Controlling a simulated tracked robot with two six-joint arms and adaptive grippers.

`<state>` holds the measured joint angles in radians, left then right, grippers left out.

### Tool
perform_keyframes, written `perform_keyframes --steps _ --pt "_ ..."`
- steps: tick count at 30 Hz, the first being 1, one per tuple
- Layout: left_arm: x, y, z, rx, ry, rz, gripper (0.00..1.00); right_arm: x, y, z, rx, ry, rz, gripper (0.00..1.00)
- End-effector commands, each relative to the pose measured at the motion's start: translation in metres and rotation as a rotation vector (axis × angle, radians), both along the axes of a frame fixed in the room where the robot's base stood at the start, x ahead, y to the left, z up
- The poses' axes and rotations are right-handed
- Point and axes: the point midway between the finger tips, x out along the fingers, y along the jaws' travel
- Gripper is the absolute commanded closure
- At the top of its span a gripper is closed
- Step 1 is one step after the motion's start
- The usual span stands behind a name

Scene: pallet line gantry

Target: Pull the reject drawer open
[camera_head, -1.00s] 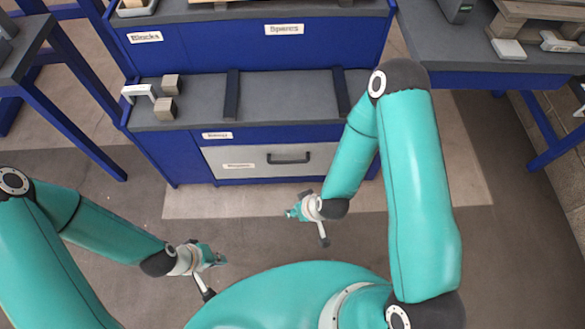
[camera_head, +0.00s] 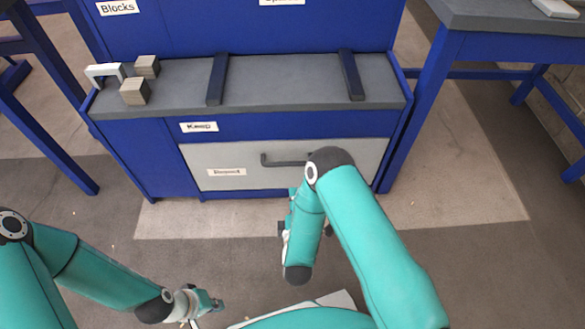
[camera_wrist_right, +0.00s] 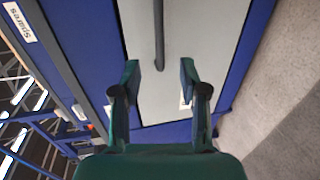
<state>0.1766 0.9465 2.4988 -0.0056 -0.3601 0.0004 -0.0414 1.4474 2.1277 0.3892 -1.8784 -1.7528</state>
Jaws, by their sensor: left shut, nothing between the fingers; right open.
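The reject drawer (camera_head: 240,154) has a light grey front, set in the blue bench under the Keep label, and looks shut. Its dark bar handle (camera_head: 283,160) is partly hidden behind my right arm in the head view. In the right wrist view the handle (camera_wrist_right: 158,35) runs up and down the picture on the drawer front (camera_wrist_right: 190,35), in line with the gap between the fingers. My right gripper (camera_wrist_right: 160,72) is open and empty, apparently short of the drawer; in the head view my forearm partly covers it. My left gripper (camera_head: 212,303) is shut and empty, low at the left, away from the bench.
Above the drawer, the grey shelf (camera_head: 285,85) has two dark dividers (camera_head: 217,79). Wooden blocks (camera_head: 135,91) and a white bracket (camera_head: 104,74) stand at its left end. Another blue table (camera_head: 500,45) stands at the right. The floor before the drawer is clear.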

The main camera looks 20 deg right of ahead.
Motion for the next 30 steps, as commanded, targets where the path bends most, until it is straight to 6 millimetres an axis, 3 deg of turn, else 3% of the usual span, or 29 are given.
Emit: perform_keyframes --steps 19,24,30 --pt "0.0 0.0 -0.043 0.0 0.0 0.0 1.0 0.119 -0.035 -0.027 0.004 -0.003 -0.002 0.57" --pt "0.0 0.0 -0.05 0.0 0.0 0.0 1.0 0.14 -0.041 -0.031 0.003 -0.001 -0.001 0.57" --pt "0.0 0.0 -0.052 0.0 0.0 0.0 1.0 0.149 -0.044 -0.032 0.005 0.002 -0.001 0.57"
